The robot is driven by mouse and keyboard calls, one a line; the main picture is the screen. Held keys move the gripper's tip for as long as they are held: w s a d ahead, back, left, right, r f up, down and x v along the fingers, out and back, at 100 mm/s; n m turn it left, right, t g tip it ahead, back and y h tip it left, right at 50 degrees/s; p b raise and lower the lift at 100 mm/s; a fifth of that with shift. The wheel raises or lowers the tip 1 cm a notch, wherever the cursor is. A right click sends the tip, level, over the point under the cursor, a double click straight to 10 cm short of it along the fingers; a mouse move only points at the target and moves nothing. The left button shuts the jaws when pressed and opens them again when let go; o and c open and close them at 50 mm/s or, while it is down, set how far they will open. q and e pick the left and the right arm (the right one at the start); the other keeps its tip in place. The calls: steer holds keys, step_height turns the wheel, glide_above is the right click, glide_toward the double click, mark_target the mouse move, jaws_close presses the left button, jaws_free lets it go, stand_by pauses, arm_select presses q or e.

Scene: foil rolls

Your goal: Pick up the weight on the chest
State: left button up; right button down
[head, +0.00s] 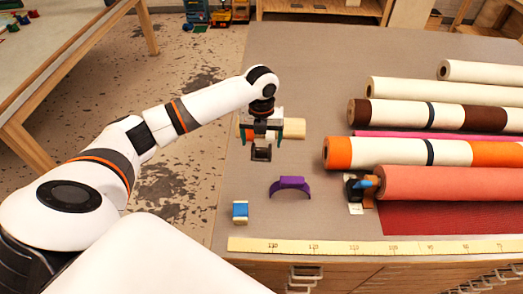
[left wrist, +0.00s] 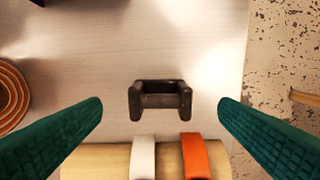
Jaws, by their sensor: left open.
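The weight, a small dark metal block with a bar between two raised ends (head: 261,154), sits on the grey top of the chest (head: 330,215). It shows whole in the left wrist view (left wrist: 160,95). My left gripper (head: 263,136) is open above it, pointing down. In the left wrist view its two green fingers (left wrist: 160,112) stand wide apart on either side of the weight, not touching it. Nothing is between the fingers. My right gripper is in neither view.
A cream roll with white and orange bands (left wrist: 105,163) lies beside the weight. A purple arch (head: 290,187) and a blue-and-cream block (head: 240,211) are nearer the front. Large rolls (head: 445,183) fill the right side. A yellow ruler (head: 330,247) runs along the front edge.

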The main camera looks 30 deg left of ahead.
mark_target(261, 149)
arm_select(q)
step_height(261, 149, down, 5)
steer(key=shift+w+a+r+p, duration=0.15)
steer(key=shift+r+p, duration=0.05)
steer(key=shift+p, duration=0.8)
steer(key=shift+f, duration=0.25)
steer(key=c, duration=1.4)
steer(key=shift+w+r, duration=0.1)
steer(key=shift+c, duration=0.4)
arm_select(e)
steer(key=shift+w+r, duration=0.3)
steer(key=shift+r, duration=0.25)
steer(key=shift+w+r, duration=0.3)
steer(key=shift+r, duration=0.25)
